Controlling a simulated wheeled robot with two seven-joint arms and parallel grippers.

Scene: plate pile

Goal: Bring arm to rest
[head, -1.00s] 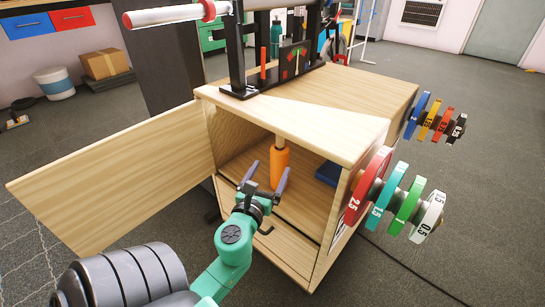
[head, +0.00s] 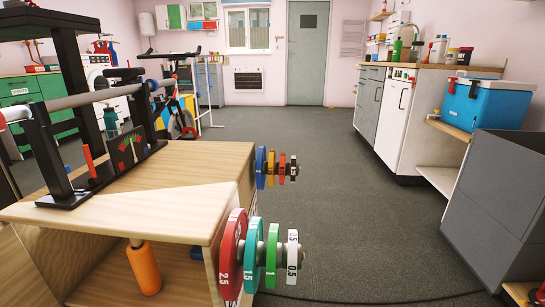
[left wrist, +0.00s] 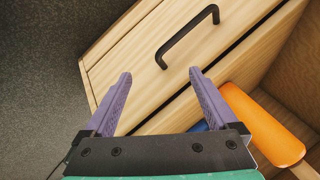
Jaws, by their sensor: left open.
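My left gripper (left wrist: 158,95) shows in the left wrist view with its two purple fingers apart and nothing between them. It is in front of the wooden cabinet, and a drawer front with a black handle (left wrist: 190,36) lies beyond the fingertips. An orange cylinder (left wrist: 262,125) is to the right of the fingers, inside the open compartment, apart from them. The same orange cylinder shows in the head view (head: 144,268) under the cabinet top (head: 190,165). Neither gripper shows in the head view now.
Coloured weight plates (head: 233,255) stick out from the cabinet's right side, with a smaller set (head: 271,169) behind. A barbell rack (head: 65,150) stands on top. A blue cooler (head: 473,103) and grey box (head: 500,205) stand at right. The floor (head: 345,190) between is clear.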

